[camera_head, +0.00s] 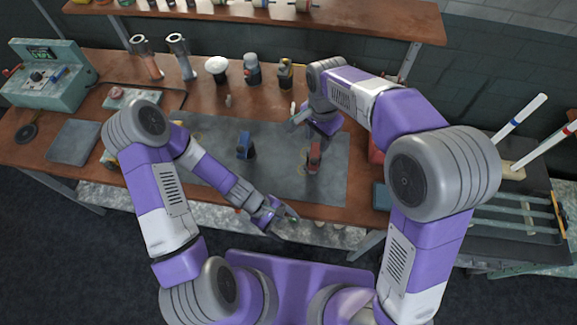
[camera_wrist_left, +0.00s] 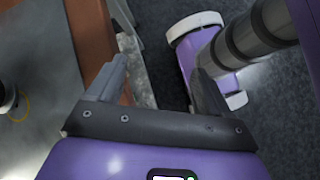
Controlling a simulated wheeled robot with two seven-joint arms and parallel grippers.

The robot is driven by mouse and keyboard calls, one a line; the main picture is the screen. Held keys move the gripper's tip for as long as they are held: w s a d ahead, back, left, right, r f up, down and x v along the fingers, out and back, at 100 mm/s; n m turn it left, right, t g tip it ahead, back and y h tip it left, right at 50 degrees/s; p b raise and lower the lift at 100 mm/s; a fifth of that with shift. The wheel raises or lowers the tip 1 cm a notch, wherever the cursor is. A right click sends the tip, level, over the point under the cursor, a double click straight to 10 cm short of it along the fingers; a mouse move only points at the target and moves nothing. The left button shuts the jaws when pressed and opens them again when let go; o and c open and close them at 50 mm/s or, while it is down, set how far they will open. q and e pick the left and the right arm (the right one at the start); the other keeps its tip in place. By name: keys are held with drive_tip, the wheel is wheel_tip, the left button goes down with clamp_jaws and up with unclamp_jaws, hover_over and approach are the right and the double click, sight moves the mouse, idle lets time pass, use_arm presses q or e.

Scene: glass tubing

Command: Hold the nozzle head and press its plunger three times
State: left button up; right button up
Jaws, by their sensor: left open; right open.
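A small blue-topped device (camera_head: 245,146) and a small red device (camera_head: 314,156) stand on the grey mat; I cannot tell for sure which is the nozzle head, and no plunger is clear. My left gripper (camera_head: 283,218) is open and empty at the bench's front edge, below and apart from both.
The grey mat (camera_head: 280,180) covers the middle of the brown bench (camera_head: 110,75). Tubes, a white-topped jar (camera_head: 216,68) and bottles stand along the back. A green machine (camera_head: 45,75) is at left. A rack with rods (camera_head: 510,225) is at right.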

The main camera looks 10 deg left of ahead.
sight(308, 159)
use_arm(q)
drive_tip(key=w+d+n+h, duration=0.1)
drive_tip(key=w, duration=0.1)
drive_tip(key=w+d+n+t+h, duration=0.1)
drive_tip(key=w+n+h, duration=0.1)
drive_tip(key=w+d+r+n+t+h, duration=0.1)
drive_tip(key=w+n+h, duration=0.1)
drive_tip(key=shift+w+d, duration=0.1)
drive_tip(key=shift+w, duration=0.1)
drive_tip(key=w+n+t, duration=0.1)
drive_tip(key=w, duration=0.1)
drive_tip(key=w+a+n+t+h, duration=0.1)
drive_tip(key=w+t, duration=0.1)
drive_tip(key=w+r+n+t+h, duration=0.1)
drive_tip(key=w+n, duration=0.1)
drive_tip(key=shift+w+a+r+t, duration=0.1)
drive_tip(key=shift+w+a+t, duration=0.1)
drive_tip(key=shift+t, duration=0.2)
drive_tip(key=w+a+n+t, duration=0.2)
drive_tip(key=w+t, duration=0.1)
drive_tip(key=w+a+n+t, duration=0.1)
drive_tip(key=w, duration=0.1)
drive_tip(key=shift+a+r, duration=0.1)
drive_tip(key=shift+r, duration=0.3)
drive_tip(key=shift+w+n+t, duration=0.25)
drive_tip(key=shift+n+t, duration=0.05)
drive_tip(key=shift+t, duration=0.1)
drive_tip(key=shift+x, duration=3.55)
drive_tip(key=shift+r, duration=0.1)
